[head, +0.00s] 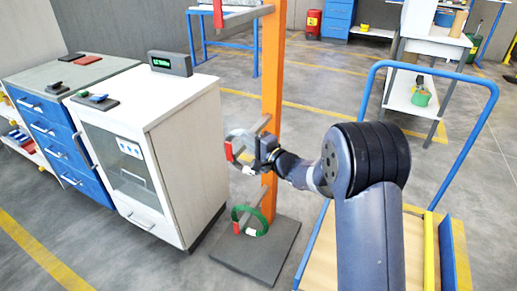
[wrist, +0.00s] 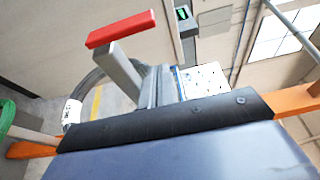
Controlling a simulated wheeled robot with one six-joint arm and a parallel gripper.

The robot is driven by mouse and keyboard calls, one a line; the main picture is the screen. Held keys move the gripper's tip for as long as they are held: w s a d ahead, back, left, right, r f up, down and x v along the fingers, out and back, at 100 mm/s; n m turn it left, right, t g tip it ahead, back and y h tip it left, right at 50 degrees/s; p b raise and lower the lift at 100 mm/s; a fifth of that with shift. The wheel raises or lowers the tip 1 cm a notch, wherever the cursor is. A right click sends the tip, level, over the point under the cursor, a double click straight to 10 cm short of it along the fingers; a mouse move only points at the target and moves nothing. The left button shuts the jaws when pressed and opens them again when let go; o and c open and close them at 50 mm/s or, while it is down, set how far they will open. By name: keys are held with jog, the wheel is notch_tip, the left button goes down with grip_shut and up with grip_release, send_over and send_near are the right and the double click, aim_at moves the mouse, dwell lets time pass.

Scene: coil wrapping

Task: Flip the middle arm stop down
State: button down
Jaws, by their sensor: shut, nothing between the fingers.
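The middle arm (head: 250,135) sticks out from the orange post with a red stop (head: 229,151) at its tip. In the wrist view the red stop (wrist: 120,29) lies crosswise at the end of the grey arm (wrist: 124,70), roughly parallel to the post. A grey coil with a white tag (wrist: 72,112) hangs on this arm. My gripper (head: 259,148) is beside the middle arm, between the stop and the post. It is shut and empty. In the wrist view its fingers (wrist: 158,82) point past the arm, apart from the stop.
The orange post (head: 272,70) stands on a dark base plate (head: 255,252). A lower arm carries a green coil (head: 262,222) and a red stop (head: 236,228); an upper arm has another (head: 218,14). A white cabinet (head: 185,150) stands left, a blue-railed cart (head: 480,150) right.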

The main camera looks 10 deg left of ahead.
aim_at(229, 152)
jog(key=s+a, duration=0.2)
jog(key=shift+s+a, duration=0.3)
jog(key=shift+s, duration=0.1)
jog(key=shift+d+f+b, duration=0.1)
jog(key=shift+f+b, duration=0.05)
jog(key=shift+b, duration=0.7)
